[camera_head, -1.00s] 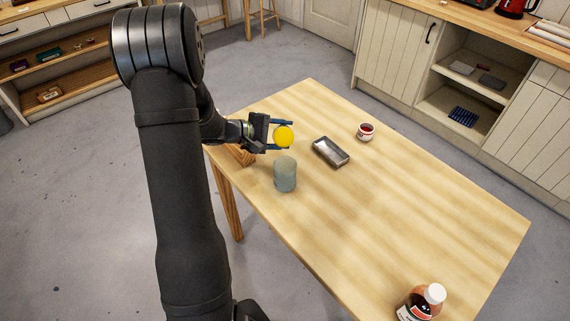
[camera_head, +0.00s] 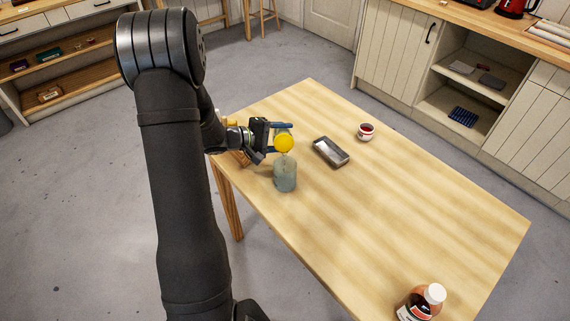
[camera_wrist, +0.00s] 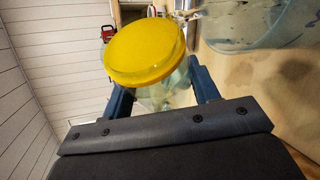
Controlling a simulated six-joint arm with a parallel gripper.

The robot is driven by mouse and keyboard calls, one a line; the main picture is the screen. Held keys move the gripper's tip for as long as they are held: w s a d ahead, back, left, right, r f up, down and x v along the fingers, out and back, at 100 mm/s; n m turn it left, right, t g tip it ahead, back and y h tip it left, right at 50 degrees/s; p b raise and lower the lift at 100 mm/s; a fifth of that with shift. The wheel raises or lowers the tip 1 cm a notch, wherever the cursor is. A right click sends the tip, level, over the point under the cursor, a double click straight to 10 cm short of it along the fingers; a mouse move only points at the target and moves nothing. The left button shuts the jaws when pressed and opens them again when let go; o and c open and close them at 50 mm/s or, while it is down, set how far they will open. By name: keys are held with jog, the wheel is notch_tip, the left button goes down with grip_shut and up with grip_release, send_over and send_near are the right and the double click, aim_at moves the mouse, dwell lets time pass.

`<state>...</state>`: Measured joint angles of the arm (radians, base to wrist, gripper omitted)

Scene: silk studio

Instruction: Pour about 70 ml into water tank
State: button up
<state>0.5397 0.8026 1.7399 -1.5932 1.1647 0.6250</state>
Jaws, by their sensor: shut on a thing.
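My gripper (camera_head: 284,138) is shut on a clear container with a round yellow end (camera_head: 284,143). In the wrist view the yellow end (camera_wrist: 145,52) sits between the blue fingers, and the pale, see-through body shows below it. The container is tilted over the water tank (camera_head: 285,177), a grey-blue translucent cylinder standing on the table. In the wrist view the tank (camera_wrist: 245,22) shows at the upper right. A thin pale strand shows beside the yellow end there; I cannot tell for sure whether it is flowing liquid. The level in the tank is not readable.
A wooden item (camera_head: 238,157) is partly hidden behind my gripper. The table's middle is clear.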

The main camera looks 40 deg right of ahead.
jog(key=shift+r, duration=0.25)
dwell(0.8)
jog(key=shift+s+a+r+m+t+h, duration=0.3)
jog(key=shift+m+h, duration=0.1)
jog(key=shift+m, duration=0.3)
dwell(0.3)
jog(key=shift+d+r, duration=0.15)
jog(key=shift+r, duration=0.05)
dwell(0.4)
jog(key=shift+w+d+f+n+y, duration=0.3)
jog(key=shift+w+d+f+n, duration=0.1)
jog(key=shift+w+f+n, duration=0.25)
jog(key=shift+s+f+n+g+y, duration=0.1)
jog(key=shift+f+n+g+y, duration=0.25)
jog(key=shift+n+g, duration=0.15)
jog(key=shift+a+r+n+y, duration=0.1)
jog(key=shift+r+n+y, duration=0.3)
jog(key=shift+r, duration=0.7)
jog(key=shift+s+a+r+n+g, duration=0.1)
jog(key=shift+s+r+n+g, duration=0.15)
jog(key=shift+n+g, duration=0.35)
